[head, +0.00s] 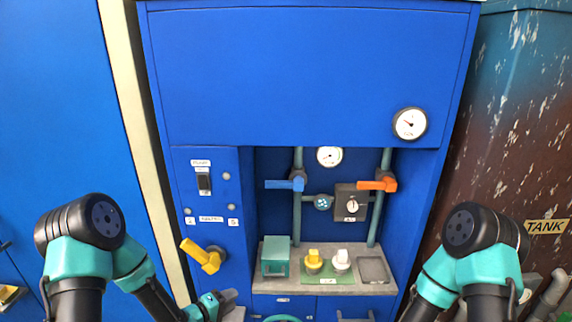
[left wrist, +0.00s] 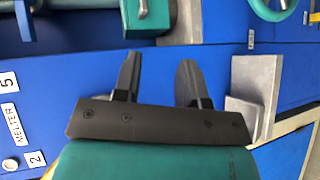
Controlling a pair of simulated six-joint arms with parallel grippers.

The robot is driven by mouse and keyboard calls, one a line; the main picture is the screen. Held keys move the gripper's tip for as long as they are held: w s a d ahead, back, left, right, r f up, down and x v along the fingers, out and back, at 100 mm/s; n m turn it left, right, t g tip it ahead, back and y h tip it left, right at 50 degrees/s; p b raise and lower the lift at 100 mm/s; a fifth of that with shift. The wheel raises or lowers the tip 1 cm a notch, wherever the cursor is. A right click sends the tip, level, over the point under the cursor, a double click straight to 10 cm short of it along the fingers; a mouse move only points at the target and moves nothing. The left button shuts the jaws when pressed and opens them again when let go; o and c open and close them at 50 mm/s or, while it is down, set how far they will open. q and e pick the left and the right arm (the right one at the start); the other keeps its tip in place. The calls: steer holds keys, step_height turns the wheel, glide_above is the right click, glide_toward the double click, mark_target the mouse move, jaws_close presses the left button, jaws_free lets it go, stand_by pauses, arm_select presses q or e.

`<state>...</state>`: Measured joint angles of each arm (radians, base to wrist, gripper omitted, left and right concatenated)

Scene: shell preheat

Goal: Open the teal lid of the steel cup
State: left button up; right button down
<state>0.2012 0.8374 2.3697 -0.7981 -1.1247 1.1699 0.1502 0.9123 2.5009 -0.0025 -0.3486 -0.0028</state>
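I cannot make out a steel cup with a teal lid for certain. A boxy teal thing (head: 276,257) stands at the left end of the grey shelf; it shows in part at the top edge of the left wrist view (left wrist: 146,15). My left gripper (head: 229,297) is low in front of the cabinet, left of and below the shelf. In the left wrist view its two dark fingers (left wrist: 160,75) stand apart with nothing between them. My right arm comes in at the lower right; its gripper is outside the frame.
On the shelf (head: 262,282) are a yellow-topped piece (head: 313,260) and a white-topped piece (head: 341,262) on a green mat, and a grey tray (head: 373,269). A yellow handle (head: 203,255) juts out at left. A grey metal block (left wrist: 256,90) sits near my left fingers.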

arm_select(q)
steer(key=s+a+f+m+g+y, duration=0.1)
steer(key=s+f+m+g+y, duration=0.2)
steer(key=s, duration=0.7)
steer(key=s+a+f+m+g+y, duration=0.2)
steer(key=s+f+m+g+y, duration=0.1)
steer(key=s+f+g, duration=0.4)
steer(key=s+f+m, duration=0.1)
steer(key=s+f, duration=0.2)
steer(key=s, duration=0.1)
steer(key=shift+s+f, duration=0.15)
steer(key=shift+s, duration=0.15)
steer(key=shift+a, duration=0.1)
steer(key=shift+c, duration=0.4)
